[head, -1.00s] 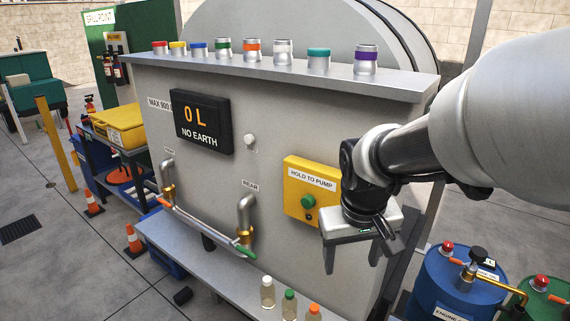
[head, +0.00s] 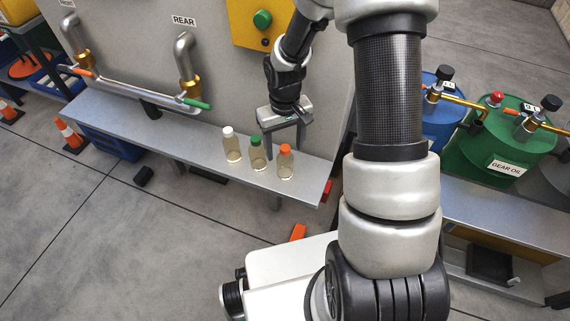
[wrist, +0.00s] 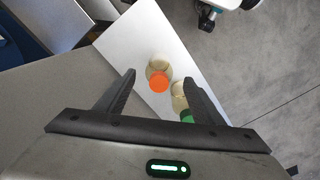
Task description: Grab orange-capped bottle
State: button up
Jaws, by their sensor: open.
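The orange-capped bottle (head: 286,163) stands upright on the grey shelf, the rightmost of three small clear bottles in the head view. In the wrist view its orange cap (wrist: 159,82) shows between the two fingers, beyond their tips.
The white-capped bottle (head: 231,145) stands left on the same shelf (head: 130,124). The tank wall with pipes (head: 187,62) and a yellow pump box (head: 262,20) rises behind. A green drum (head: 500,148) stands right. The shelf's left part is clear.

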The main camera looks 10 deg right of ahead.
aim_at(285, 157)
jog(key=shift+d+f+b, duration=0.1)
jog(key=shift+f+b, duration=0.8)
jog(key=shift+f, duration=1.9)
jog(key=c, duration=1.2)
